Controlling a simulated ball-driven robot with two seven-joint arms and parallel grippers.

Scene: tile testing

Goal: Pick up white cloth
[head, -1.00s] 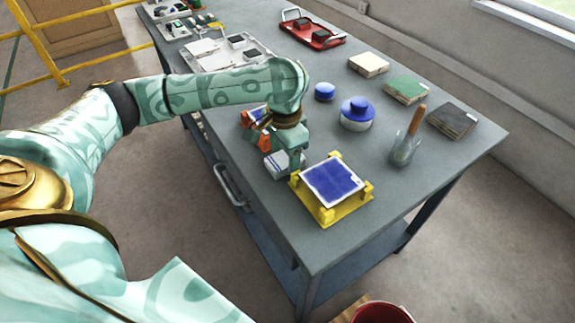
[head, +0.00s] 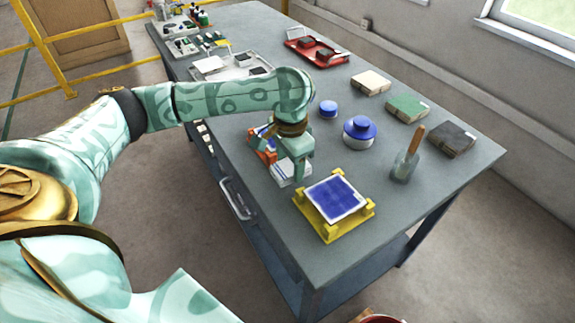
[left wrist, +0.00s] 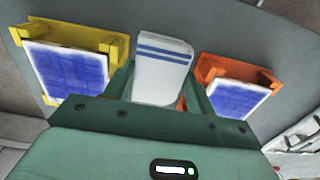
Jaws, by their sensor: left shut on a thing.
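The white cloth (left wrist: 162,68), folded and with blue stripes near one end, is between the fingers of my left gripper (left wrist: 160,85) in the left wrist view. In the head view the cloth (head: 291,171) shows beside the yellow stand, partly hidden by my left gripper (head: 290,168). The left gripper is shut on the cloth, low over the table. I cannot tell whether the cloth touches the table. My right gripper is not in view.
A yellow stand (head: 326,230) with a blue tile (head: 335,198) is close to the right of the cloth. An orange stand (left wrist: 240,75) with another blue tile is on its other side.

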